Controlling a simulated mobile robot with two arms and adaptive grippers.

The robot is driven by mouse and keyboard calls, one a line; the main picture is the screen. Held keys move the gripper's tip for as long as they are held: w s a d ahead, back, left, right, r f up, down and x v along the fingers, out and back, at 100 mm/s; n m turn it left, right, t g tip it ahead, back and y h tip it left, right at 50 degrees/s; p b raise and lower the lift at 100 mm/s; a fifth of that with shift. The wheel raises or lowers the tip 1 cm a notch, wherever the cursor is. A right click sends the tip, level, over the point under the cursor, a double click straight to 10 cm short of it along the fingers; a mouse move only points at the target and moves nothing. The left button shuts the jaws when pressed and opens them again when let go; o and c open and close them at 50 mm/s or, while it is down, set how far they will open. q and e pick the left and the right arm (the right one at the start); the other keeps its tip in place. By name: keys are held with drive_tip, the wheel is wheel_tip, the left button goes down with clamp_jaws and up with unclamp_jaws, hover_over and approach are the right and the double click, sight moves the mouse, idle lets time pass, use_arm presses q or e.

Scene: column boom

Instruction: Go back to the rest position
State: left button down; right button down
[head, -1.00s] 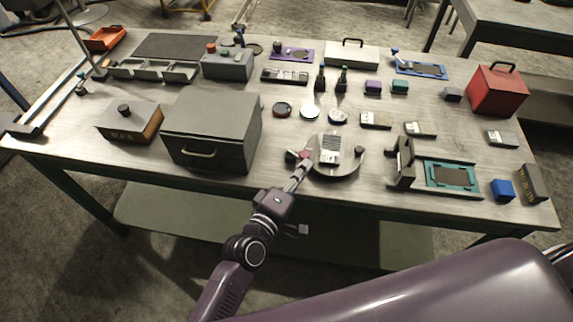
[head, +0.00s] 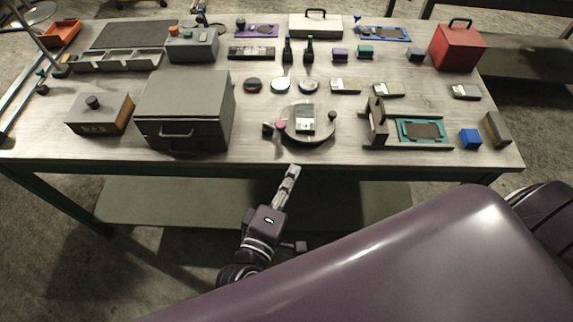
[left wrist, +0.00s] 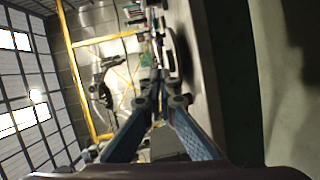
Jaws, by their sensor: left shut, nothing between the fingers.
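My left gripper (head: 293,170) is shut and empty. In the head view it is just in front of the table's front edge, apart from the round grey fixture (head: 322,133) on the table. That fixture bears a light grey device (head: 305,120) and has a red knob (head: 281,125) at its left. In the left wrist view the fingers of my left gripper (left wrist: 161,92) point along the side of the table. My right gripper is not in view.
The wooden table (head: 210,170) has a grey box with a handle (head: 184,108) at left of the fixture and a teal-framed fixture (head: 408,130) at right. A blue cube (head: 470,139) sits near the right front. A lower shelf (head: 345,200) runs under the table.

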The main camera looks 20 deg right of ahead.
use_arm(q)
drive_tip(key=shift+s, duration=0.1)
idle(0.3)
drive_tip(key=s+a+f+m+g+y, duration=0.2)
drive_tip(key=a+f, duration=0.3)
drive_tip(key=f, duration=0.6)
drive_tip(key=s+a+f+m+g+y, duration=0.1)
drive_tip(key=s+a+f+m+y, duration=0.3)
drive_tip(key=f, duration=0.7)
drive_tip(key=s+a+f+n+g, duration=0.15)
drive_tip(key=a+f, duration=0.45)
drive_tip(key=f, duration=0.6)
drive_tip(key=s+a+f+m+g+y, duration=0.2)
drive_tip(key=s+a+f+m+g, duration=0.1)
drive_tip(key=s+a+f, duration=0.5)
drive_tip(key=s+a+f+m+g+y, duration=0.3)
drive_tip(key=s+a+f, duration=0.6)
drive_tip(key=s+a, duration=0.6)
drive_tip(key=shift+s+a+f+g, duration=0.25)
drive_tip(key=shift+a+g, duration=0.1)
drive_tip(key=shift+a, duration=0.25)
drive_tip(key=shift+w, duration=0.1)
